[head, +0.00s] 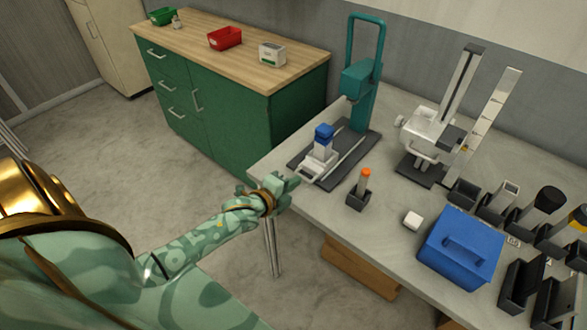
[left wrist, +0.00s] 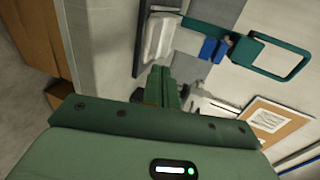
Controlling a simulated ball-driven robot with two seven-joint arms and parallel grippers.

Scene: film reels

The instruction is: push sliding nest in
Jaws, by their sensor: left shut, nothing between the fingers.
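The sliding nest (head: 318,163) is a pale carriage with a front handle, on the rails of a dark base plate (head: 348,160). A blue-topped piece (head: 324,132) sits upright in it. The nest stands at the front end of the rails, out from under the teal press (head: 362,80). My left gripper (head: 291,184) is shut and empty, just in front of the nest's handle at the table edge. In the left wrist view the shut fingers (left wrist: 163,88) point at the nest (left wrist: 161,36); I cannot tell whether they touch it.
A dark holder with an orange-tipped stick (head: 357,195) stands right of the base plate. A white block (head: 412,220), a blue box (head: 460,248) and a grey stand device (head: 432,130) are further right. A green cabinet (head: 230,110) is behind left.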

